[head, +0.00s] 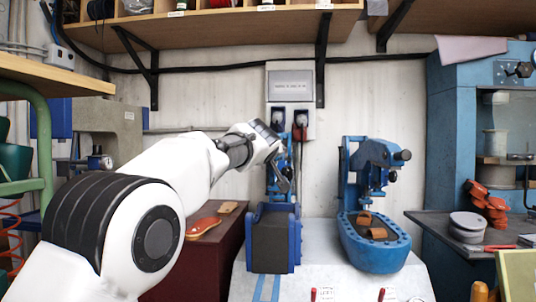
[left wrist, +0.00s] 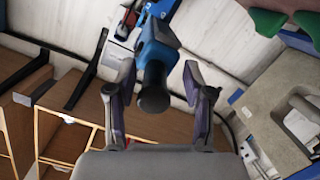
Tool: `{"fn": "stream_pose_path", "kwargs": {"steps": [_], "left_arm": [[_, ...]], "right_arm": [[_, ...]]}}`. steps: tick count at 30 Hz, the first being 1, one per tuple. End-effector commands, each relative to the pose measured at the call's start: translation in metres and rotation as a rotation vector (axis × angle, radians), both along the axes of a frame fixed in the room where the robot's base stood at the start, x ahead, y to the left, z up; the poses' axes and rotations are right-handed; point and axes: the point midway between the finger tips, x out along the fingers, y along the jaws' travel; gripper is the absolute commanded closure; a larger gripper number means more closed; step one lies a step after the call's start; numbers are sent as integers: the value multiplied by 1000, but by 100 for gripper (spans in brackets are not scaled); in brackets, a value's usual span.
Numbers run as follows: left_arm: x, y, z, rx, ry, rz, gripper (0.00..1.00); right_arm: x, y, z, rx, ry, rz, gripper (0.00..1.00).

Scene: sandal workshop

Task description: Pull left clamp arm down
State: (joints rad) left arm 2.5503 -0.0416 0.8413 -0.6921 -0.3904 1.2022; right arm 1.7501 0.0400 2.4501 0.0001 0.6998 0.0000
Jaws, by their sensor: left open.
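The left clamp stand (head: 294,238) is blue with a dark block in it and stands on the white bench. My left gripper (head: 285,172) is at its upper part and hides most of the clamp arm in the head view. In the left wrist view the blue clamp arm (left wrist: 157,48) ends in a black round knob (left wrist: 153,92). The knob lies between the two spread fingers of my left gripper (left wrist: 160,68), with visible gaps on both sides. The fingers are open and I see no grip on the arm. My right gripper is not in view.
A second blue clamp press (head: 375,245) with brown straps in its oval base stands to the right. A grey wall box (head: 290,82) hangs just behind the left clamp. A shelf (head: 220,28) runs above. A dark red cabinet (head: 213,262) stands to the left.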

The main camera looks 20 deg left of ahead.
Motion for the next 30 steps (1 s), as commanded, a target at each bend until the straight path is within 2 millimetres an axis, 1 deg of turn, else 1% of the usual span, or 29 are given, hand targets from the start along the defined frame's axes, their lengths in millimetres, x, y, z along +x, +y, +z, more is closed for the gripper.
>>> {"fn": "stream_pose_path", "kwargs": {"steps": [5,9,12,15,19,30], "left_arm": [[-26,-6,5,2,0,0,48],[-62,-14,10,3,1,0,48],[-86,-19,13,2,3,0,48],[-102,-24,15,0,4,0,48],[-111,-26,15,0,5,1,48],[-111,-26,15,0,5,1,48]], "right_arm": [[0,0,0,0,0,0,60],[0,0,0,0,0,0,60],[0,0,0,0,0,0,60],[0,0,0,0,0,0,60],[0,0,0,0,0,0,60],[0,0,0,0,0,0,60]]}}
